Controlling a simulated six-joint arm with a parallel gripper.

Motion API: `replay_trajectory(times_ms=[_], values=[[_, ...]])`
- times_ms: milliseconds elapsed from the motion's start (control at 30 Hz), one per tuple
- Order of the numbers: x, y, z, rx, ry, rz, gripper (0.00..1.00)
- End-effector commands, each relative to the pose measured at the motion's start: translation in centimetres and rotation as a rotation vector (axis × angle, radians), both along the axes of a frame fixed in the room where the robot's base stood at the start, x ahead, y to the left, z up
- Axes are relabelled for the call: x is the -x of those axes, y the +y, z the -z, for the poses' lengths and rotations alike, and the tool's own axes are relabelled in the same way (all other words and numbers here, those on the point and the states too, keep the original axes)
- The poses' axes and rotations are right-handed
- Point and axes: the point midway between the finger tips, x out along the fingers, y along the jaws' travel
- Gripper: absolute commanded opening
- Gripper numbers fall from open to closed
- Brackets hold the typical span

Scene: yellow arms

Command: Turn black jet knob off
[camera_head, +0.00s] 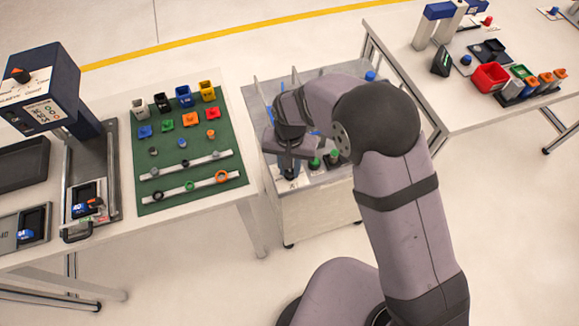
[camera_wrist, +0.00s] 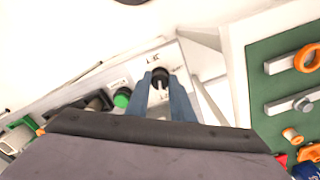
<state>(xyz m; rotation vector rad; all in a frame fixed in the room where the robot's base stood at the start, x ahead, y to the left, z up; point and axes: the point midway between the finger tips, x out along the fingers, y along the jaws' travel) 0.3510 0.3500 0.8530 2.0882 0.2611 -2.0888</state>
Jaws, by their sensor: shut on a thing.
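In the wrist view, a black knob (camera_wrist: 160,73) stands on a white panel with small printed marks. The blue fingers of my gripper (camera_wrist: 161,88) reach to the knob, one on each side, and are shut on it. Which way the knob is turned is too small to tell. In the head view, my gripper (camera_head: 288,167) is over the near left corner of the grey cart (camera_head: 325,215). My wrist and the gripper body hide the black knob there.
Green-topped knobs (camera_head: 314,163) stand just right of my gripper on the cart. A table with a green mat (camera_head: 150,205) holding colored cups and parts stands close on the left. Another table (camera_head: 470,120) with bins is at the right. Open floor lies in front.

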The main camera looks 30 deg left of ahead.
Motion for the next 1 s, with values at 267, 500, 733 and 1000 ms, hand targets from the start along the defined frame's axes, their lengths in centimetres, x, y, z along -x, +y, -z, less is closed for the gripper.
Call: replay_trajectory(times_ms=[267,500,733,1000], values=[[-0.04,-0.02,-0.07,-0.001,0.000,-0.260,0.00],[-0.07,-0.04,-0.09,-0.001,0.000,-0.489,0.00],[-0.12,-0.06,-0.10,-0.002,-0.001,-0.707,0.00],[-0.16,-0.07,-0.10,-0.002,-0.001,-0.961,0.00]])
